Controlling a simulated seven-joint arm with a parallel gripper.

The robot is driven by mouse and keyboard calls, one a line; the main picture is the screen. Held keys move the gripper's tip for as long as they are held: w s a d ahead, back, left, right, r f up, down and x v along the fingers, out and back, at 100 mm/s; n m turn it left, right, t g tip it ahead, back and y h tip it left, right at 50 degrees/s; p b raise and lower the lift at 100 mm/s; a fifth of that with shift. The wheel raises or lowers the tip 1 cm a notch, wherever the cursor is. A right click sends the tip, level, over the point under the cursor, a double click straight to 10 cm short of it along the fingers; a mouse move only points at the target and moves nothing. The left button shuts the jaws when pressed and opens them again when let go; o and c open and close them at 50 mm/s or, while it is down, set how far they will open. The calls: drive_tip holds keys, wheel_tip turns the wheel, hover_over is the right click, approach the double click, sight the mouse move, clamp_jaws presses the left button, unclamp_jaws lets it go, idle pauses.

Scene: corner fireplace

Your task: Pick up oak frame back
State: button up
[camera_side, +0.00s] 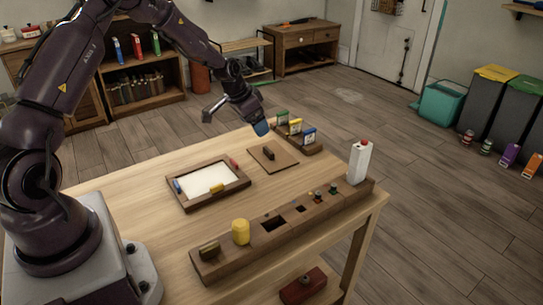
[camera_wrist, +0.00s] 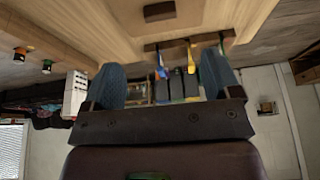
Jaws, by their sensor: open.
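The oak frame back (camera_side: 285,160) appears to be the flat brown square board lying on the table, with a dark block-like handle (camera_side: 268,153) on top. In the wrist view the board (camera_wrist: 185,22) is at the top, with its handle (camera_wrist: 159,11). My gripper (camera_side: 262,128) is above the table near the board's far edge, apart from it. The wrist view shows its two blue fingertips (camera_wrist: 162,82) spread with nothing held between them. A wooden frame (camera_side: 210,207) with a white panel (camera_side: 203,182) lies left of the board, with red, blue and yellow pieces at its edges.
A rack (camera_side: 308,148) with green, yellow and blue items stands behind the board, close to my gripper.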

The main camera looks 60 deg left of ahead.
sight(268, 150)
drive_tip(key=x, duration=1.1)
drive_tip(key=shift+f, duration=0.25)
drive_tip(key=c, duration=0.9)
